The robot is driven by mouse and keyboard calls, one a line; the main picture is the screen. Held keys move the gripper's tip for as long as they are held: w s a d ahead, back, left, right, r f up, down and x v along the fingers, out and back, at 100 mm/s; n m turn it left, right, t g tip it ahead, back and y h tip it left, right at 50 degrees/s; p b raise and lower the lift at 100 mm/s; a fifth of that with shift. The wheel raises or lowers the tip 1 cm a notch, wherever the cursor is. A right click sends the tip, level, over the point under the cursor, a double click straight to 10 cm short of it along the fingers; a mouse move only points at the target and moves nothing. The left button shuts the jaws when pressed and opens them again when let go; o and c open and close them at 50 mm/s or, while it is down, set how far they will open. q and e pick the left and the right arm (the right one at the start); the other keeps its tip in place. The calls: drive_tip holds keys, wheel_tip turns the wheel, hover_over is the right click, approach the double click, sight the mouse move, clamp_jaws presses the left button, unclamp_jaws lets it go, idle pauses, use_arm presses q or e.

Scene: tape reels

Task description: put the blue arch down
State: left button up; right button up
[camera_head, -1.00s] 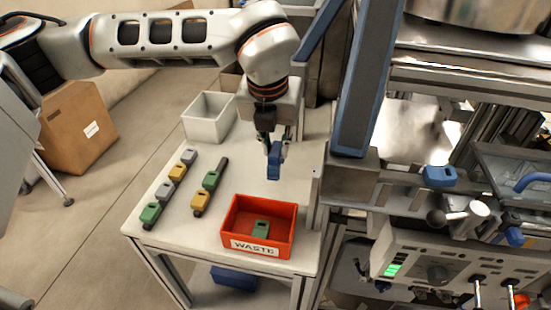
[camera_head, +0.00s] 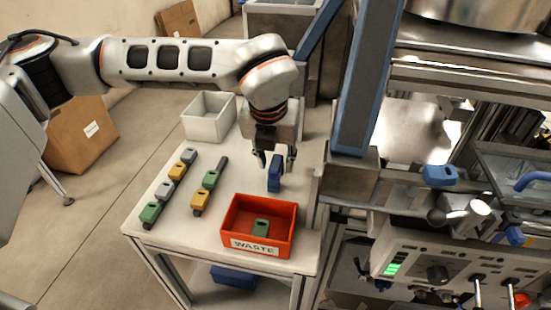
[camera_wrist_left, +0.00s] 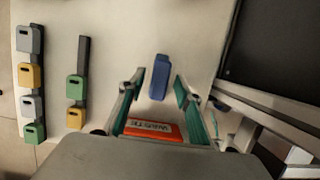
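The blue arch (camera_head: 274,173) stands upright on the light table (camera_head: 222,150), behind the red waste bin. It also shows in the left wrist view (camera_wrist_left: 160,78), in the gap between the fingers. My left gripper (camera_head: 276,160) is open over the blue arch, with a finger on either side of it. In the left wrist view the fingers (camera_wrist_left: 161,88) stand clear of the arch on both sides. The arch's lower part is partly hidden behind the bin's rim in the head view or close to it. My right gripper is not in view.
The red bin (camera_head: 240,210) labelled WASTE holds a green block (camera_head: 260,228). Two rows of coloured blocks lie to the left, and a white box (camera_head: 209,121) stands at the back. A blue-grey post (camera_head: 355,90) and a machine panel (camera_head: 430,262) border the right side.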

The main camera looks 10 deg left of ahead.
use_arm(q)
drive_tip(key=shift+r, duration=0.5)
drive_tip(key=v, duration=1.1)
drive_tip(key=shift+s, duration=0.2)
